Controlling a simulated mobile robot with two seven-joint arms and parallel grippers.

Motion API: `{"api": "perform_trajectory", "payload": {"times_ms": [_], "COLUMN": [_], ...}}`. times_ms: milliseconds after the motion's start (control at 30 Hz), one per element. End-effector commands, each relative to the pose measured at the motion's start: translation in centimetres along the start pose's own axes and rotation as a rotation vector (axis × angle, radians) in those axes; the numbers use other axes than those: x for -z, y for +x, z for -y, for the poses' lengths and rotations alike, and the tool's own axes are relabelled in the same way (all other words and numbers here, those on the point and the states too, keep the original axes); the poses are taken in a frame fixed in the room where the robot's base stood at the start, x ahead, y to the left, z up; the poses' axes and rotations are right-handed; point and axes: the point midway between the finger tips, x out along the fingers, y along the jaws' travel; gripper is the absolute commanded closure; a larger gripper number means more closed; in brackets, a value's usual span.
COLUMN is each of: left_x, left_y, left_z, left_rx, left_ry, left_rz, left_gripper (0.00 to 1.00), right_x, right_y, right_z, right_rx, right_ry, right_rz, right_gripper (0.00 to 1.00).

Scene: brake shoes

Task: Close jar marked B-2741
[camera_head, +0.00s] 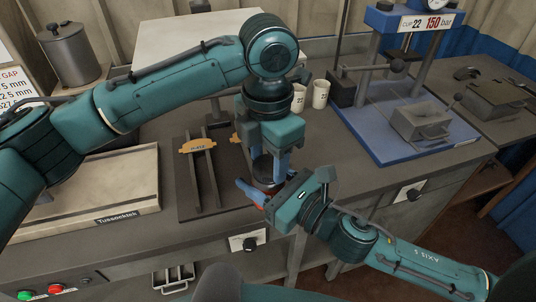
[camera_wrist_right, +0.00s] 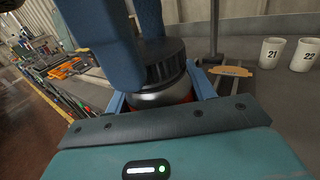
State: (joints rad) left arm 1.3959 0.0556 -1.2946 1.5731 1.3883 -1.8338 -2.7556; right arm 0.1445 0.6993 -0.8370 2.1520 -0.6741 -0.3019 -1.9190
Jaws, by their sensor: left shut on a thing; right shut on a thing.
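A jar (camera_wrist_right: 160,97) with a silver band and a reddish body stands in the right wrist view, with a black ribbed lid (camera_wrist_right: 165,62) on top of it. No marking is readable on the jar. My left gripper (camera_head: 270,168) comes down from above and is shut on the lid, its blue fingers on either side of it. My right gripper (camera_head: 262,190) is shut around the jar body from the front; its blue fingers also show in the right wrist view (camera_wrist_right: 160,95). In the head view the jar is mostly hidden between both grippers.
A dark rack (camera_head: 183,205) with rails and an orange tag (camera_head: 198,146) lies left of the jar. Numbered cups (camera_head: 320,94) stand behind. A blue press (camera_head: 425,140) stands at the right, a tray (camera_head: 100,190) at the left. The counter's front edge is close.

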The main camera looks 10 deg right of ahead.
Motion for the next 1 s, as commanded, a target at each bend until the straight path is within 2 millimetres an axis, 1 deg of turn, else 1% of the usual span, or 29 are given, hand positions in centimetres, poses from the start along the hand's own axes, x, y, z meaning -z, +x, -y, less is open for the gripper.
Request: {"api": "perform_trajectory", "payload": {"times_ms": [267, 300, 533, 733, 833, 933, 1000], "left_x": [0.0, 0.0, 0.0, 0.0, 0.0, 0.0, -0.1], "left_y": [-0.1, -0.1, -0.1, 0.0, -0.3, -1.2, -2.2], "left_z": [-0.1, -0.1, -0.1, 0.0, 0.0, 0.0, 0.0], "left_rx": [-0.002, -0.002, -0.001, -0.001, 0.0, -0.001, -0.002], "left_ry": [0.002, 0.002, 0.002, 0.002, 0.002, 0.002, 0.002], "left_rz": [0.002, 0.002, 0.001, 0.001, 0.001, 0.001, 0.003], "left_gripper": [0.72, 0.48, 0.29, 0.29, 0.29, 0.29, 0.29], "right_x": [0.0, 0.0, -0.1, -0.1, -0.1, -0.1, -0.1], "right_y": [0.0, 0.0, 0.0, 0.0, 0.0, 0.0, 0.0], "right_z": [-0.1, -0.1, 0.0, 0.0, 0.0, 0.0, 0.0], "right_rx": [-0.001, -0.001, -0.001, -0.001, -0.001, -0.001, -0.001], "right_ry": [0.0, 0.0, 0.0, 0.0, -0.001, -0.001, -0.001], "right_rz": [0.0, 0.0, 0.001, 0.002, 0.002, 0.002, 0.002], "right_gripper": [1.0, 1.0, 1.0, 1.0, 1.0, 1.0, 1.0]}}
